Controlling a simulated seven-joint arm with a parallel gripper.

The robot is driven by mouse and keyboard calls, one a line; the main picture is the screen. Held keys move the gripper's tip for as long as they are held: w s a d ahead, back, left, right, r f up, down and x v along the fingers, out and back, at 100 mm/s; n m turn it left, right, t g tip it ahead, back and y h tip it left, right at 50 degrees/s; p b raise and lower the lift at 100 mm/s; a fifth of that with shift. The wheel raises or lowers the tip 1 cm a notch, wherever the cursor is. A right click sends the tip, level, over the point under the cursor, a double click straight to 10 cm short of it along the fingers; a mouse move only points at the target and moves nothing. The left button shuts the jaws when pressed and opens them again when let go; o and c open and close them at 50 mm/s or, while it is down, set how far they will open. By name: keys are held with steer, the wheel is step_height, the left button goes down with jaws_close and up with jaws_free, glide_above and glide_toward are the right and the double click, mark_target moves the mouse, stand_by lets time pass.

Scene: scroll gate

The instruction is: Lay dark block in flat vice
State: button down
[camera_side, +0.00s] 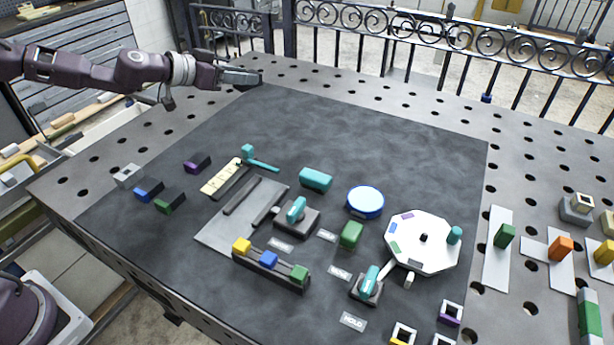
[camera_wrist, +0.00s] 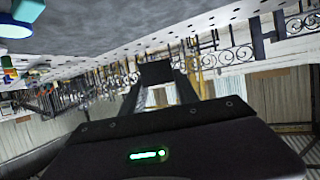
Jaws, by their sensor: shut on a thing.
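My gripper (camera_side: 247,79) is at the far left edge of the dark mat in the side view, raised and well away from the vice. It is shut on a dark block (camera_wrist: 156,73), which shows at the fingertips in the wrist view. In the side view the block is hard to tell from the fingers. The flat vice appears to be the grey plate (camera_side: 222,225) with two dark parallel bars (camera_side: 242,195), left of the mat's middle. The space between the bars looks empty. A grey clamp base with a teal lever (camera_side: 296,211) stands at its right side.
A cream strip (camera_side: 222,179) and a teal-headed tool (camera_side: 260,162) lie behind the plate. A dark rail with coloured blocks (camera_side: 270,270) stands in front. A teal block (camera_side: 316,179), blue round dish (camera_side: 365,202) and white octagonal turntable (camera_side: 422,262) are right. The mat's back is clear.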

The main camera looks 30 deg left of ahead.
steer(key=w+d+m+g+h, duration=0.3)
steer(key=d+m+h, duration=0.2)
steer(key=d, duration=0.5)
step_height(320, 180, up, 6)
steer(key=m+g+h, duration=0.3)
steer(key=m+g, duration=0.2)
glide_above(312, 163)
steer(key=shift+t, duration=0.4)
step_height(312, 163, down, 24)
steer(key=shift+f, duration=0.25)
steer(key=c, duration=0.9)
jaws_free()
